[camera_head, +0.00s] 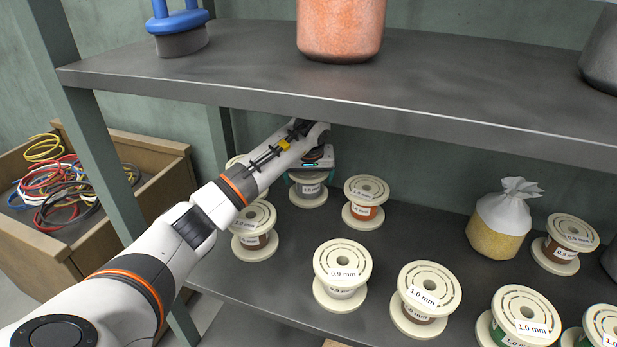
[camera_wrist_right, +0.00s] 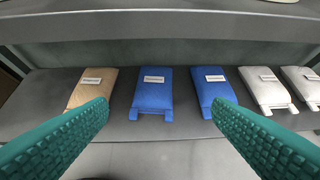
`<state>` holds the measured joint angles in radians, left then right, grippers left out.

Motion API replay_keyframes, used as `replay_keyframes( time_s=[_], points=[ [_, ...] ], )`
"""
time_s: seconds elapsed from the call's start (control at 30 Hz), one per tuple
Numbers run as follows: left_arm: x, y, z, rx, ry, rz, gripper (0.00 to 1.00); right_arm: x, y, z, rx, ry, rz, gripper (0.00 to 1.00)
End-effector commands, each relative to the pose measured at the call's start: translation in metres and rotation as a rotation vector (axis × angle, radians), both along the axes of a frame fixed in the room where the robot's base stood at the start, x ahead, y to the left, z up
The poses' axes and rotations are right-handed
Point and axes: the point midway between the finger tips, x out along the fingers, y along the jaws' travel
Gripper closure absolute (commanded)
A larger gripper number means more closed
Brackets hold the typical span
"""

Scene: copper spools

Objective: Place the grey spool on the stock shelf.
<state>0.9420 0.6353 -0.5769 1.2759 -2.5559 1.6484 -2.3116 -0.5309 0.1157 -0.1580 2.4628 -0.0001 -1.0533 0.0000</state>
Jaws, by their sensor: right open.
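My left arm reaches in from the lower left of the head view. Its gripper (camera_head: 309,178) is at the back of the lower shelf board (camera_head: 285,265), over a spool with a grey winding (camera_head: 308,190). Teal finger parts show at both sides of this spool's top, and the wrist hides most of its upper flange. The spool looks upright at shelf level; whether the fingers press on it cannot be told. My right gripper (camera_wrist_right: 160,115) shows only in the right wrist view, open and empty, its teal fingers wide apart before another shelf surface.
Several cream spools stand around, including a 0.9 mm one (camera_head: 341,275) and an orange-wound one (camera_head: 365,203). A tied bag (camera_head: 499,222) stands at right. The upper board (camera_head: 240,70) hangs over my left arm. Blue packs (camera_wrist_right: 153,92) lie before my right gripper.

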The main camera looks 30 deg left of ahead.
Motion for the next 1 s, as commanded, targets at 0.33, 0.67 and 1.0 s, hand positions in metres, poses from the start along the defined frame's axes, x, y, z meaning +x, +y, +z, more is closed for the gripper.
replay_keyframes(
  time_s=[0.33, 0.67, 1.0],
  points=[
    [0.000, 0.000, -0.002, 0.001, -0.001, 0.000, 0.00, 0.000, 0.000, 0.000, 0.000, 0.001, 0.000, 0.26],
    [-0.002, -0.002, 0.009, 0.001, -0.003, -0.001, 0.00, -0.006, -0.002, -0.003, -0.009, 0.042, -0.003, 0.26],
    [-0.021, -0.015, 0.067, 0.002, -0.005, 0.000, 0.00, -0.062, -0.022, -0.027, -0.081, 0.376, -0.029, 0.26]
  ],
)
